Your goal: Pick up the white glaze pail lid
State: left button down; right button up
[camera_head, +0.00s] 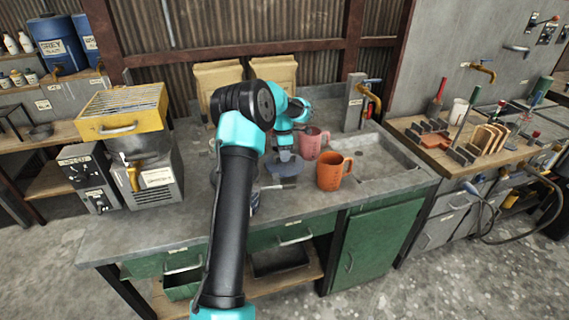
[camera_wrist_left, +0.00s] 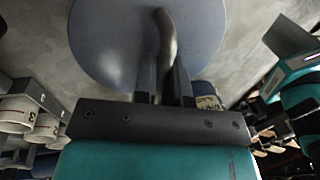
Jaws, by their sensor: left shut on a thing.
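A round blue-grey lid (camera_head: 287,168) with a handle is at my left gripper (camera_head: 284,155), over the grey bench, partly hidden by the wrist. I cannot tell from the head view whether it touches the bench. In the left wrist view the lid (camera_wrist_left: 110,45) fills the top middle. Its curved handle (camera_wrist_left: 166,45) runs down between the two fingers of my left gripper (camera_wrist_left: 164,85), which is shut on it. A dark blue pail with a label (camera_wrist_left: 207,98) shows just right of the fingers.
An orange mug (camera_head: 331,172) and a pink mug (camera_head: 310,143) stand close right of the gripper, before the sink (camera_head: 385,160). A yellow-topped machine (camera_head: 122,112) stands at the left. Blue pails (camera_head: 57,42) are on the left shelf. The bench front (camera_head: 150,225) is clear.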

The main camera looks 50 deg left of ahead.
pick_arm(q)
notch_tip(320, 180, up, 6)
jog(key=shift+f, duration=0.15)
jog(key=shift+d, duration=0.1)
dwell(0.5)
